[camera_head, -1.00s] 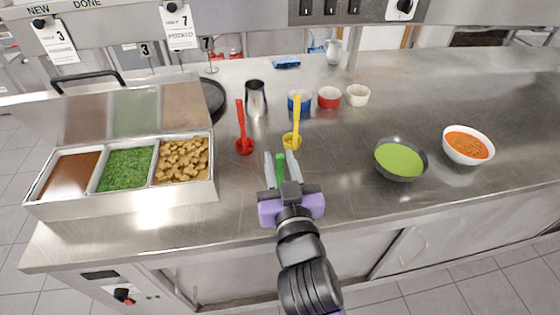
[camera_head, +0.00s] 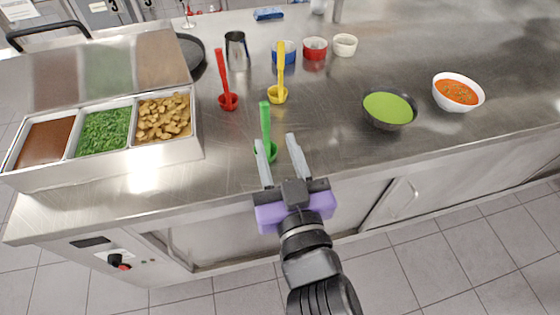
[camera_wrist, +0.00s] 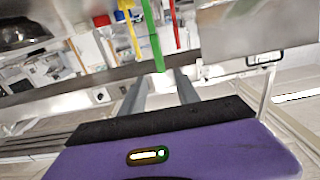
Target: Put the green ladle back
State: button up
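The green ladle (camera_head: 265,124) stands upright on the steel counter near its front edge, its bowl partly behind my left finger. Its handle also shows in the wrist view (camera_wrist: 152,36), in front of and between the finger tips. My gripper (camera_head: 277,144) is open and empty, just in front of the ladle and slightly to its right. The red ladle (camera_head: 225,84) and the yellow ladle (camera_head: 280,76) stand upright farther back on the counter, the red one to the left.
A lidded tray of three foods (camera_head: 198,135) sits at left. A dark bowl of green soup (camera_head: 410,118) and a white bowl of orange soup (camera_head: 440,97) stand at right. Blue (camera_head: 276,59), red (camera_head: 315,54) and cream cups (camera_head: 345,51) and a metal cup (camera_head: 237,57) stand behind.

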jog(key=shift+v, duration=1.05)
jog(key=s+d+f+g, duration=0.1)
jog(key=s+d+f, duration=0.4)
jog(key=d+f, duration=0.2)
jog(key=s+d+f+m+h, duration=0.1)
jog(key=s+d+f+h, duration=0.1)
jog(key=s+d, duration=0.5)
jog(key=s+d+f+m+g+h, duration=0.1)
jog(key=s+d, duration=0.6)
jog(key=s, duration=0.8)
jog(key=shift+f+m+g+h, duration=0.3)
jog(key=shift+f+m+h, duration=0.3)
jog(key=shift+f+h, duration=0.35)
